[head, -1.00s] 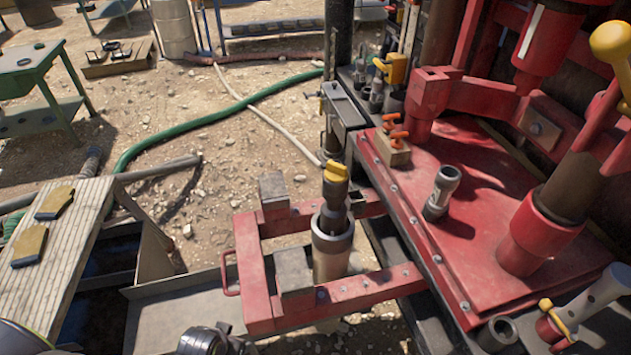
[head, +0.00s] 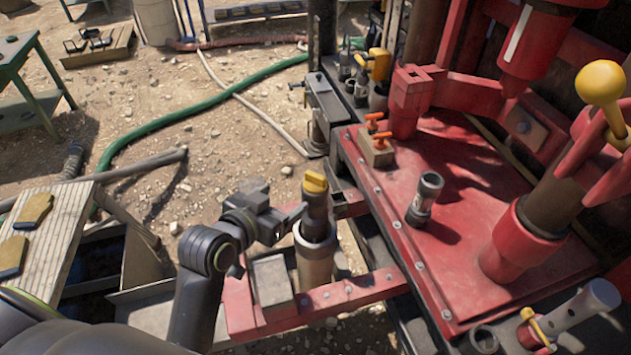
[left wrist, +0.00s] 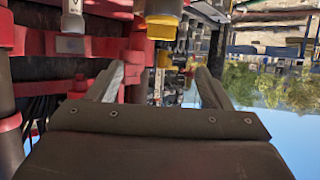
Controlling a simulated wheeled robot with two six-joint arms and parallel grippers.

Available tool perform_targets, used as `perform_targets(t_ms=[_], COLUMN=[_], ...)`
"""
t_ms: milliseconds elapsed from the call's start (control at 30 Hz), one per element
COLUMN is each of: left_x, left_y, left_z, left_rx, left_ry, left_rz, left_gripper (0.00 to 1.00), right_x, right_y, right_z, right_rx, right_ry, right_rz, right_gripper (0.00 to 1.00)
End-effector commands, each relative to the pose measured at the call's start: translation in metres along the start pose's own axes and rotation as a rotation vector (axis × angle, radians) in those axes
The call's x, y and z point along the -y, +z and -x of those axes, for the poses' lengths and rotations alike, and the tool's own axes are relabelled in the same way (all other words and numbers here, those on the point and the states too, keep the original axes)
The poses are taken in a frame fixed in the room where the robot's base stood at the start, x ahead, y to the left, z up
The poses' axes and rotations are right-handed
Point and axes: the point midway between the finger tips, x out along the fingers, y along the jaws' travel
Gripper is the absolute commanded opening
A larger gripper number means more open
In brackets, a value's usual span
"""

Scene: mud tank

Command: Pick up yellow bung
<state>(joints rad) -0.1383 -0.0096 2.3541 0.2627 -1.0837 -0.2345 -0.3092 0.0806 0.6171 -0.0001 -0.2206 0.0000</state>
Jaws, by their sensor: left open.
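The yellow bung (head: 315,182) sits on top of a dark metal tool joint (head: 315,215), which stands upright in a tan pipe (head: 315,256) inside the red frame. My left gripper (head: 297,213) is just left of the tool joint, a little below the bung, with its fingers toward it. In the left wrist view, which is upside down, the bung (left wrist: 162,20) shows at the top, ahead of and between the two spread fingers of my left gripper (left wrist: 162,78). The gripper is open and holds nothing. Whether a finger touches the joint, I cannot tell. My right gripper is not in view.
The red rig deck (head: 450,255) lies to the right, with a loose grey cylinder (head: 425,198) and a block with orange-handled pieces (head: 377,150). A wooden bench (head: 50,235) with gloves stands at left. A green hose (head: 190,118) crosses the open ground.

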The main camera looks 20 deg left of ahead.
Motion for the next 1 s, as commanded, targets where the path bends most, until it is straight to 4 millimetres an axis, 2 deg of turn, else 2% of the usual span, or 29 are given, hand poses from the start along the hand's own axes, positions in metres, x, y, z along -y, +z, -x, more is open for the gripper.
perform_targets(t_ms=[33,167,700,833,1000], left_x=[-0.001,-0.002,-0.002,-0.002,-0.001], left_y=[-0.005,-0.007,-0.007,-0.007,-0.006], left_z=[-0.002,-0.017,-0.101,-0.115,-0.122], left_rx=[-0.013,-0.016,-0.013,-0.013,-0.014], left_ry=[0.005,0.006,0.005,0.005,0.004], left_rz=[-0.001,-0.002,-0.002,-0.002,-0.003], left_gripper=[0.73,0.73,0.73,0.73,0.73], right_x=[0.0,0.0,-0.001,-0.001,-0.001], right_y=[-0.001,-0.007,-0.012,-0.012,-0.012], right_z=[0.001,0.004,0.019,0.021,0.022], right_rx=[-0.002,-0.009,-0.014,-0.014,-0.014], right_ry=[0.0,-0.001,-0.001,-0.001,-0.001], right_rz=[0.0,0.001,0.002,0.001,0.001], right_gripper=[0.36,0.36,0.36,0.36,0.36])
